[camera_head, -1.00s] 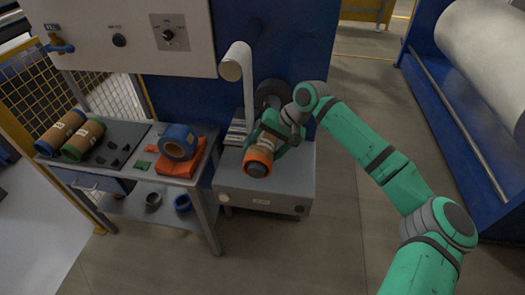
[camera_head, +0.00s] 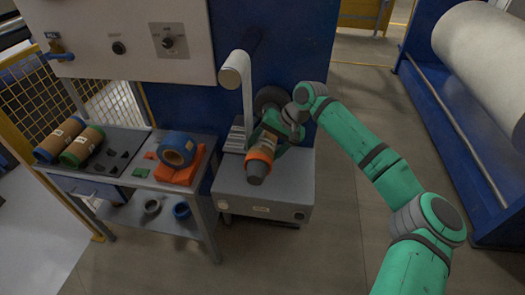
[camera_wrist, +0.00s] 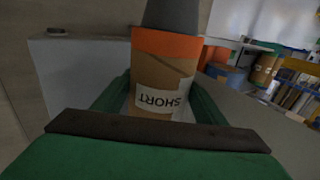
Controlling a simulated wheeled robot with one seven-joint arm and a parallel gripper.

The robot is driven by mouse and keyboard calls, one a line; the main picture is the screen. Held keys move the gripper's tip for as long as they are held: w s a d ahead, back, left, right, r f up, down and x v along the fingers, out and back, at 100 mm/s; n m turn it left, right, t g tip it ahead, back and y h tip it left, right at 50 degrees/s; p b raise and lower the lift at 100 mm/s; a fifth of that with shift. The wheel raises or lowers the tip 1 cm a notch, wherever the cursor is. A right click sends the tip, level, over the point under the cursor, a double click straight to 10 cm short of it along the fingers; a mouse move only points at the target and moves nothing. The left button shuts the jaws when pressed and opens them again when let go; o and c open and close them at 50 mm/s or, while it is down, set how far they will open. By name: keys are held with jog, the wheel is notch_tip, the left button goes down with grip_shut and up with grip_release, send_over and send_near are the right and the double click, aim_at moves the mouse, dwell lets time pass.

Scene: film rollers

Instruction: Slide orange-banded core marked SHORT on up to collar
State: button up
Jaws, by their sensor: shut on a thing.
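The brown cardboard core (camera_head: 268,143) has an orange band at its near end. In the wrist view the core (camera_wrist: 150,75) shows a white label reading SHORT, upside down. A dark grey shaft (camera_head: 257,171) sticks out of the banded end, and the core is around it. The shaft also shows in the wrist view (camera_wrist: 172,16). My gripper (camera_head: 270,136) is shut on the core, with its green fingers on both sides in the wrist view (camera_wrist: 158,98). I cannot make out the collar; the far end of the core is hidden by my gripper.
The grey machine cabinet (camera_head: 265,190) is below the core. A white roller (camera_head: 235,66) hangs over it, with a dark round part (camera_head: 271,98) behind.

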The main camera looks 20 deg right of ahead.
jog(key=shift+w, duration=0.1)
jog(key=shift+w+d, duration=0.35)
jog(key=shift+w, duration=0.05)
jog(key=o, duration=1.3)
jog(key=shift+a, duration=0.15)
jog(key=shift+o, duration=0.2)
jog(key=shift+s, duration=0.1)
